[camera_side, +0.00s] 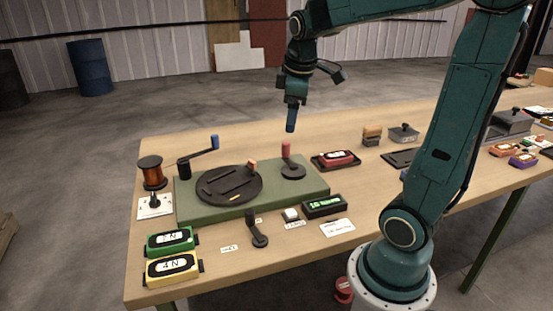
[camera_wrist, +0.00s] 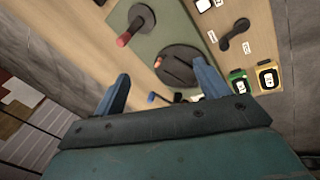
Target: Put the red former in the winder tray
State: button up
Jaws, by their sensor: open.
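A second dark, flat tray (camera_side: 398,160) further right looks empty, partly hidden by my arm. I cannot tell for sure which is the winder tray. My gripper (camera_side: 291,128) is open and empty, high above the back of the winder, pointing down. In the wrist view its two spread fingers (camera_wrist: 162,88) have nothing between them. The red former is not visible in the wrist view.
The winder has a dark round plate (camera_side: 228,186), a blue-handled crank (camera_side: 214,142) and a red-topped post (camera_side: 286,150). Green (camera_side: 170,242) and yellow (camera_side: 172,268) formers lie at the front left. A copper wire spool (camera_side: 151,170) stands at the left. More formers lie far right.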

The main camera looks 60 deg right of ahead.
jog(key=s+a+m+t+y, duration=0.1)
jog(key=s+a+m, duration=0.1)
jog(key=s+a, duration=0.3)
jog(key=s+a+f+m+t+y, duration=0.1)
jog(key=s+a+m+t, duration=0.1)
jog(key=s+a, duration=0.4)
jog(key=a, duration=0.5)
jog(key=shift+s+y, duration=0.15)
jog(key=shift+y, duration=0.25)
jog(key=shift+f, duration=0.1)
